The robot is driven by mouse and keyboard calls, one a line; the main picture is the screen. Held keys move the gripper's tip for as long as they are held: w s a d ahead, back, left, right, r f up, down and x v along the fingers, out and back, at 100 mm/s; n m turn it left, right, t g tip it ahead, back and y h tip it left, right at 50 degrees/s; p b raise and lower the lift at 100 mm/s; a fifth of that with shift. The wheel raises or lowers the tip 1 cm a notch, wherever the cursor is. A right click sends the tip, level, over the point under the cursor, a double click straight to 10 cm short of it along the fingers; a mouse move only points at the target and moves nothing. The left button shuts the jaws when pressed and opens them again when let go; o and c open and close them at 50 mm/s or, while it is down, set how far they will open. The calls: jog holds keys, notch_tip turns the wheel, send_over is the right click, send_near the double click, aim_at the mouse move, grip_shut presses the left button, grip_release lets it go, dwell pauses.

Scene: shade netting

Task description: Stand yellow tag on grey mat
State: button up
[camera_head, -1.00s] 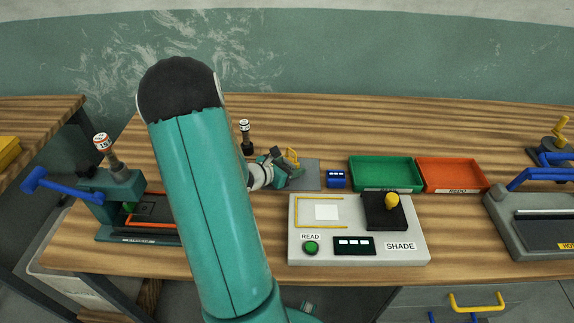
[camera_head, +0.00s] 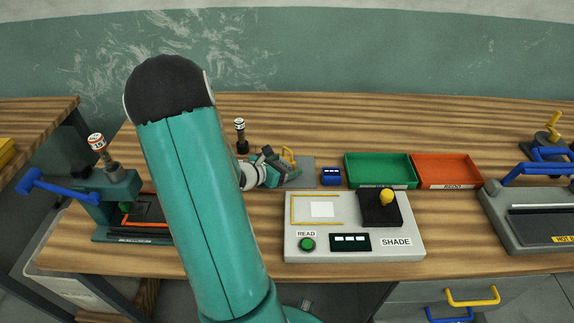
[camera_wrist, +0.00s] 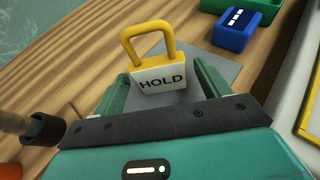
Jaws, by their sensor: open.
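The yellow tag (camera_wrist: 148,42) has a yellow loop handle above a white plate marked HOLD. In the wrist view my gripper (camera_wrist: 163,84) is open, with one green finger on each side of the plate. Small gaps seem to show between the fingers and the plate. In the head view the tag's yellow loop (camera_head: 289,155) shows just past my gripper (camera_head: 285,168), over the grey mat (camera_head: 307,175).
A blue block (camera_head: 331,176) stands right of the mat, then a green tray (camera_head: 380,184) and an orange tray (camera_head: 447,184). The SHADE reader (camera_head: 354,252) lies in front. A dark-handled stamp (camera_head: 240,136) stands behind my gripper. Bare wood lies behind the mat.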

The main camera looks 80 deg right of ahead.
jog(key=v, duration=1)
jog(key=shift+w+a+r, duration=0.1)
jog(key=shift+w+a, duration=0.05)
jog(key=shift+a, duration=0.05)
jog(key=w+a+r+m+t+y, duration=0.1)
jog(key=w+a+r+m+t, duration=0.1)
jog(key=w+a+r+m, duration=0.3)
jog(key=w+a+r+t+y, duration=0.1)
jog(key=w+a+t+y, duration=0.1)
jog(key=a, duration=0.6)
jog(key=w+a+r+m+t+y, duration=0.1)
jog(key=w+a+r+m+t, duration=0.1)
jog(key=w+a+r+m, duration=0.3)
jog(key=a+r+t+y, duration=0.3)
jog(key=a, duration=0.9)
jog(key=a+r+m+t+y, duration=0.1)
jog(key=a+r+t+y, duration=0.2)
jog(key=a, duration=1)
jog(key=shift+w+a+r+m+t+y, duration=0.3)
jog(key=shift+w+r+t+y, duration=0.15)
jog(key=shift+y, duration=0.25)
jog(key=shift+c, duration=0.5)
